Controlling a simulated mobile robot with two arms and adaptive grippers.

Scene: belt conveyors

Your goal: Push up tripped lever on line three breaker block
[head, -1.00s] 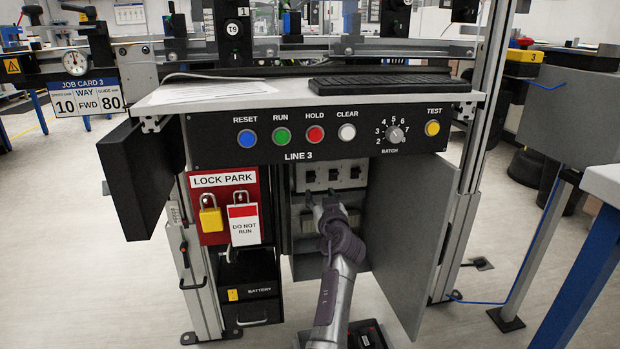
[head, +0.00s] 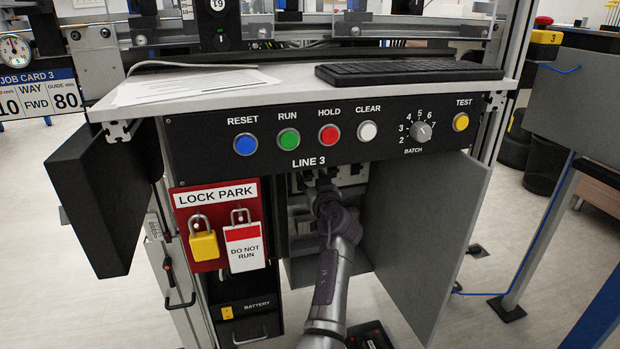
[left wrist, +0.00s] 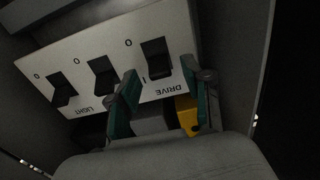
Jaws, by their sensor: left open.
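The line three breaker block (head: 352,168) is in the open cabinet under the LINE 3 panel, partly hidden by my left gripper. In the left wrist view its white face (left wrist: 119,42) appears upside down, with three dark levers. The lever by the DRIVE label (left wrist: 157,56) is nearest my fingers; a middle lever (left wrist: 103,76) and another lever (left wrist: 62,92) are to its left. I cannot tell clearly which is tripped. My left gripper (head: 325,190) reaches into the cabinet; its teal fingers (left wrist: 160,76) are apart, either side of the DRIVE lever's lower end in the picture, holding nothing. Contact cannot be told.
The cabinet door (head: 425,235) stands open at the right. At the left is the red LOCK PARK board (head: 197,218) with a yellow padlock (head: 203,243) and a DO NOT RUN tag (head: 244,247). The button panel (head: 200,140) overhangs the opening.

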